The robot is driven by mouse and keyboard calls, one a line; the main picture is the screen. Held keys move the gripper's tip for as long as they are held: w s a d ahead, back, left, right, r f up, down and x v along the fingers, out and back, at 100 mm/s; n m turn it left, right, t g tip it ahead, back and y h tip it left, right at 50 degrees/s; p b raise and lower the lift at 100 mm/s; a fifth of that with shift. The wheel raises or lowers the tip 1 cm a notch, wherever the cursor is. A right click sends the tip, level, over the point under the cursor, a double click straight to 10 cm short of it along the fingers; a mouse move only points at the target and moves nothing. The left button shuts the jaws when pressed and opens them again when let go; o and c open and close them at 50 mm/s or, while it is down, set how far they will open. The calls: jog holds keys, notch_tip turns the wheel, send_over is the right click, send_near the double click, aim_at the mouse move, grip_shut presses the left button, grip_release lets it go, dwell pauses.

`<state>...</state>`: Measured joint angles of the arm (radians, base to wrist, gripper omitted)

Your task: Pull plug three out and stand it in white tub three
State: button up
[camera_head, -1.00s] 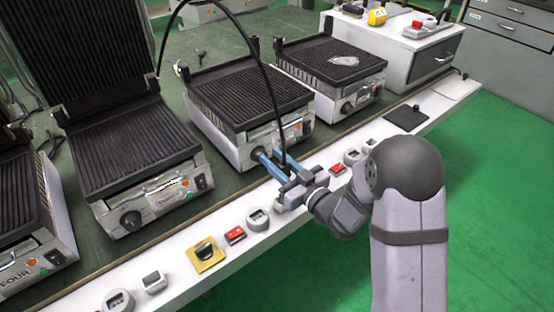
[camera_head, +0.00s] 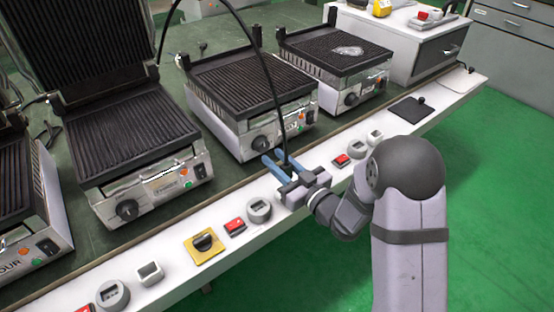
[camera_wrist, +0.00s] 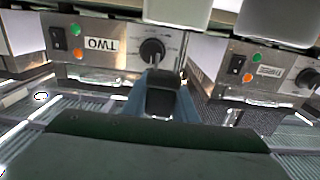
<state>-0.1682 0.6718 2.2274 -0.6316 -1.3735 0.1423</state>
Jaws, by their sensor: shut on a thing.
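My gripper (camera_head: 277,168) has its blue fingers closed on a black plug (camera_wrist: 162,98). In the head view a black cable (camera_head: 271,90) rises from it in an arch to the upper left. The gripper is over the white ledge in front of the grill marked TWO (camera_wrist: 100,44). The plug's lower end is hidden, so I cannot tell its contact. No number shows on the plug. Square white tubs stand on the ledge, one at the front left (camera_head: 150,272) and one at the right (camera_head: 375,138); I see no numbers on them.
Round grey-white sockets (camera_head: 258,210), red switches (camera_head: 235,227) and a yellow-plated switch (camera_head: 204,245) line the ledge (camera_head: 190,282). Black grills with steel fronts stand behind. The open grill (camera_head: 130,135) is left of the gripper. Green floor lies in front.

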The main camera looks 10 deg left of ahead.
jog(key=shift+f+b, duration=0.35)
jog(key=shift+f, duration=0.3)
jog(key=shift+f+b, duration=2.15)
jog(key=shift+f, duration=0.2)
dwell(1.4)
jog(key=o, duration=1.1)
jog(key=shift+p+v, duration=0.35)
jog(key=shift+v, duration=3.35)
